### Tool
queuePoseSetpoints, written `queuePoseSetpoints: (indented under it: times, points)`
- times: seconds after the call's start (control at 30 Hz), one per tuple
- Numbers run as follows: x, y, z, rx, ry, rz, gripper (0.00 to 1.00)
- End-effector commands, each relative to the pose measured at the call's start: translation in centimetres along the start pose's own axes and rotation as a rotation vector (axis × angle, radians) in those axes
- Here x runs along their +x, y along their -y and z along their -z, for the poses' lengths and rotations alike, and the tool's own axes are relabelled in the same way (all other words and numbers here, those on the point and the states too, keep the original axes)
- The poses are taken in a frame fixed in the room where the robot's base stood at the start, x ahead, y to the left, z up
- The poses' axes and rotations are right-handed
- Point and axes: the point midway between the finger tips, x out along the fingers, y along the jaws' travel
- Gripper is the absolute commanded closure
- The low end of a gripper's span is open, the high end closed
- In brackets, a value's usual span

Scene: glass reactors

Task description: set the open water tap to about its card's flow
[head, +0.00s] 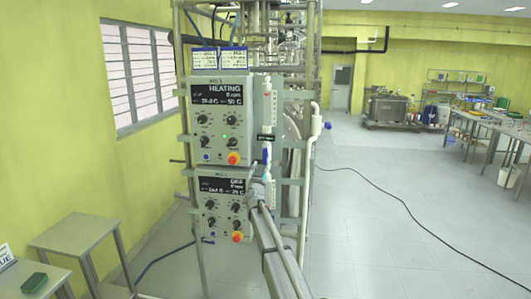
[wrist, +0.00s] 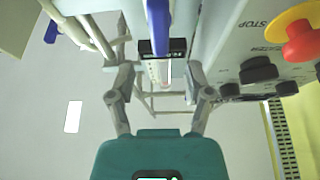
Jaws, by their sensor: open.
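Two white cards with blue headers, left (head: 205,58) and right (head: 233,58), stand on top of the rack's upper control box; their writing is too small to read. An upper flow meter (head: 267,100) and a lower one (head: 269,195) hang on the rack's right side. My gripper (wrist: 161,92) is open and empty, its fingers apart on either side of a clear tube (wrist: 160,72) under a black label (wrist: 162,47). A blue bar, perhaps a tap lever (wrist: 158,20), points down from above, beyond the fingertips. In the head view my arm hides part of the lower area.
The upper control box (head: 220,120) reads HEATING; the lower one (head: 223,205) reads OFF. A red and yellow stop button (wrist: 300,38) and black knobs (wrist: 258,70) are close right of my gripper. A white pipe (head: 315,125) runs beside the rack.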

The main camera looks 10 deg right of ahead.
Motion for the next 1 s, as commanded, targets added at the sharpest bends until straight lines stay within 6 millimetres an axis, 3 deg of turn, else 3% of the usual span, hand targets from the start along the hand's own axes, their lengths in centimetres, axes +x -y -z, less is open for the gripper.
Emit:
queuePoseSetpoints:
  times: [0.1,0.43,0.63,1.0]
  points:
    - [2.4,0.1,0.2,0.0,0.0,0.0,0.34]
    - [6.6,0.0,0.1,0.0,0.0,-0.001,0.34]
    - [7.7,-0.1,0.0,0.0,0.0,-0.001,0.34]
    - [7.8,-0.2,0.0,0.0,0.0,-0.001,0.36]
